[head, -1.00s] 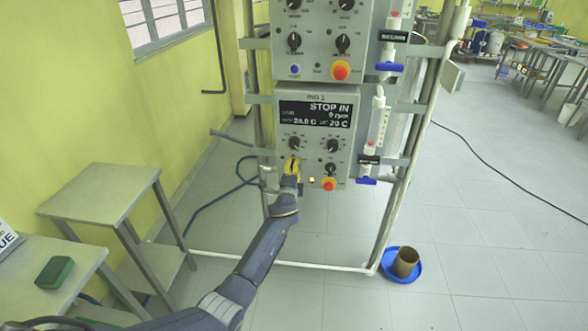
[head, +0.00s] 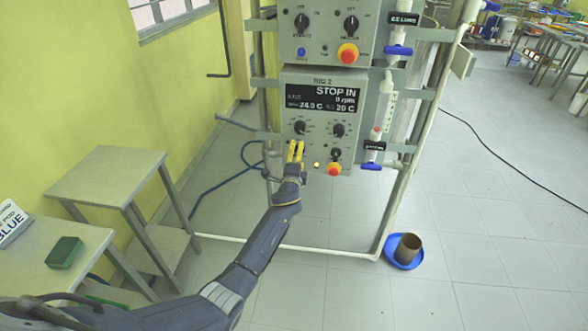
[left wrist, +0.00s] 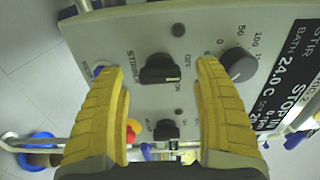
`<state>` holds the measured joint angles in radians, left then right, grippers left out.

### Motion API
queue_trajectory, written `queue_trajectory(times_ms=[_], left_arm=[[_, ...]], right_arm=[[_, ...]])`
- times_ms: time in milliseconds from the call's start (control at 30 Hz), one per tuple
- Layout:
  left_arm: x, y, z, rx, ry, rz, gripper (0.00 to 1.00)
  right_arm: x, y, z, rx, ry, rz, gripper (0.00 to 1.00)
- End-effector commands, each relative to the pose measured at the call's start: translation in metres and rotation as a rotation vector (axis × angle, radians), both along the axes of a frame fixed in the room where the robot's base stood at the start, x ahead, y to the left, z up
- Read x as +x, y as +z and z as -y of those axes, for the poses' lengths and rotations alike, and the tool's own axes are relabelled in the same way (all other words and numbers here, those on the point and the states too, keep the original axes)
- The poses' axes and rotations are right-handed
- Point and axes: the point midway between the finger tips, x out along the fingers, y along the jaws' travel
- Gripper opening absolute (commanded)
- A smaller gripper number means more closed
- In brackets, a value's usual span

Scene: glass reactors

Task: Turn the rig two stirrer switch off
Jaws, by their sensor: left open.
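The rig two control box (head: 318,112) hangs on the frame, its display reading "STOP IN", 0 rpm and 24.0 C. The stirrer switch (left wrist: 160,70) is a black lever knob on its front, with OFF and ON marks beside it in the left wrist view. My left gripper (head: 295,145) is at the lower left of the box and hides this switch in the head view. In the left wrist view my left gripper (left wrist: 165,95) has its yellow fingers wide apart on either side of the switch, with gaps between. The lever's exact setting is hard to tell. My right gripper is not in view.
On the same box are a second black switch (left wrist: 163,130), a dial (left wrist: 238,63), a red stop button (head: 334,169) and a small lit lamp (head: 317,165). Another control box (head: 325,30) hangs above. A blue-handled valve (head: 371,165) stands to the right.

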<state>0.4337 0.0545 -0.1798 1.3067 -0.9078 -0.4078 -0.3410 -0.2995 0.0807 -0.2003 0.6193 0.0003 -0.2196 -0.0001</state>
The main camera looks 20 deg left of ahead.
Motion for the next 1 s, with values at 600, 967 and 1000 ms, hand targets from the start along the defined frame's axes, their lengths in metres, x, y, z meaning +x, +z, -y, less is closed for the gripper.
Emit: queue_trajectory(times_ms=[600, 967, 1000], left_arm=[[-0.088, 0.000, 0.013, 0.000, 0.001, 0.000, 0.69], [-0.099, 0.000, 0.014, 0.001, 0.002, -0.001, 0.69], [-0.099, 0.000, 0.014, 0.001, 0.002, 0.000, 0.69]], right_arm=[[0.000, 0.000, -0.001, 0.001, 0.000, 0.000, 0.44], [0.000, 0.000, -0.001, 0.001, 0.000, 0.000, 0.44], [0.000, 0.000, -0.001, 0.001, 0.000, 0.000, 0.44]])
